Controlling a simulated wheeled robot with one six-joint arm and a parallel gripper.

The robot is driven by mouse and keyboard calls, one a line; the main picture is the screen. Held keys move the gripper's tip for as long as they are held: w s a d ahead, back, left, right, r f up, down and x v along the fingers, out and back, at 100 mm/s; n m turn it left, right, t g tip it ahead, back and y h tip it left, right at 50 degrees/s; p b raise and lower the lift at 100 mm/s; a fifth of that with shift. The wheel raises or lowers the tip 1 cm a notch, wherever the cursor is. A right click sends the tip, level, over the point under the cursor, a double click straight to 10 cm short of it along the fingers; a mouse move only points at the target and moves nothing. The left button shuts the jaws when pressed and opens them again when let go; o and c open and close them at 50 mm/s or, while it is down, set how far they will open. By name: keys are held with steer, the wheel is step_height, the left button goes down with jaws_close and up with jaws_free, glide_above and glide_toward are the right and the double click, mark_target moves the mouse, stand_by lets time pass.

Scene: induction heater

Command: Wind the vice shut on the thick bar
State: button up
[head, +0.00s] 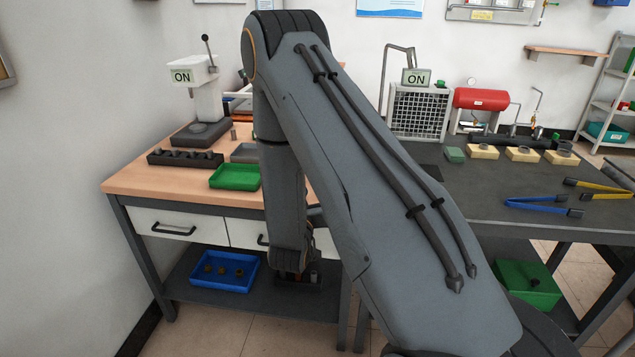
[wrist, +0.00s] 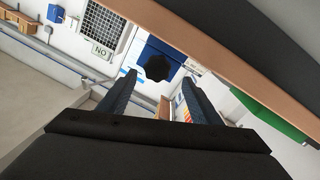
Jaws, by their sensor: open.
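In the wrist view, which looks upside down, a black lobed knob (wrist: 157,67) shows in front of a blue block (wrist: 152,53), which looks like part of the vice. My gripper (wrist: 159,83) is open. Its two fingers stand apart, one to either side of the knob in the picture, and nothing is seen between them in their grip. I cannot tell how far the knob lies beyond the fingertips. In the head view my arm hides the vice, and my gripper cannot be made out there. The thick bar cannot be made out in either view.
The wooden bench edge (wrist: 215,45) runs close by in the wrist view. In the head view, a green tray (head: 235,177), a dark rack (head: 185,158) and a press (head: 205,95) stand on the bench. Blue tongs (head: 543,205) lie on the grey table. A blue tray (head: 224,271) sits below.

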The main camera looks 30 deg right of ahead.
steer(key=p+x, duration=0.1)
steer(key=x, duration=0.6)
steer(key=shift+s+d+p, duration=0.25)
steer(key=shift+d+p, duration=0.05)
steer(key=shift+p, duration=0.1)
steer(key=shift+w+d, duration=0.25)
steer(key=shift+w, duration=0.15)
steer(key=c, duration=1)
steer(key=shift+d, duration=0.25)
steer(key=shift+a, duration=0.2)
steer(key=shift+m, duration=0.3)
